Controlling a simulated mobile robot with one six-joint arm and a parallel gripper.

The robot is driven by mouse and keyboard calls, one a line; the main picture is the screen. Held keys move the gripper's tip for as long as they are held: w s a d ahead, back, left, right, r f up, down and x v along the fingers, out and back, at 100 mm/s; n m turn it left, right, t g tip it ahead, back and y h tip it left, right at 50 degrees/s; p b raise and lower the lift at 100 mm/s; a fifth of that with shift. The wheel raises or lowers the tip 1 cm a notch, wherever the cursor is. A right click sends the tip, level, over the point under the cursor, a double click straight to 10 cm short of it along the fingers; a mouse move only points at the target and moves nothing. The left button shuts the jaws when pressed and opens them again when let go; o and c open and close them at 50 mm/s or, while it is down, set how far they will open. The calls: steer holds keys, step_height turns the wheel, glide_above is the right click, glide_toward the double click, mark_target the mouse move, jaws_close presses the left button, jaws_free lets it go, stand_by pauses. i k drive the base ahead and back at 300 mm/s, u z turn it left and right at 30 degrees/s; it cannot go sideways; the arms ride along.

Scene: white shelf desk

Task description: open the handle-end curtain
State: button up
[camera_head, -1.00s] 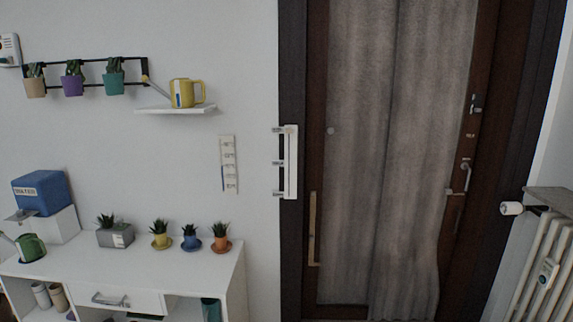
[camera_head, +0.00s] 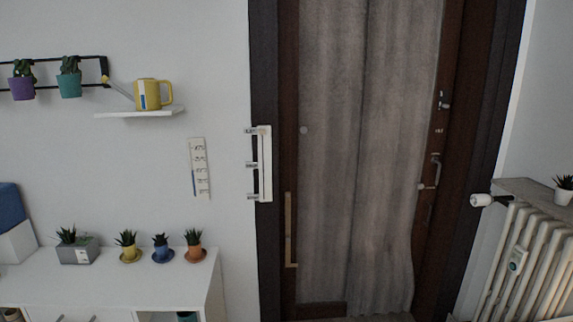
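A grey curtain in two panels hangs over a dark brown door. The left panel (camera_head: 328,190) has a small round light spot near its upper left part. The right panel (camera_head: 392,180) hangs on the side of the door handle (camera_head: 435,170), which is on the door's right edge. The two panels meet around the middle of the door, and the curtain covers most of it. The top of the curtain is out of the frame. My gripper is not in view.
A white shelf desk (camera_head: 120,278) with several small potted plants stands at the left. A wall shelf (camera_head: 140,112) holds a yellow watering can (camera_head: 152,94). A white radiator (camera_head: 530,265) stands at the right. A long wooden bar handle (camera_head: 290,230) is at the door's left.

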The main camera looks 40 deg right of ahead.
mark_target(403, 44)
steer(key=z, duration=0.85)
steer(key=k, duration=0.95)
steer(key=i, duration=0.75)
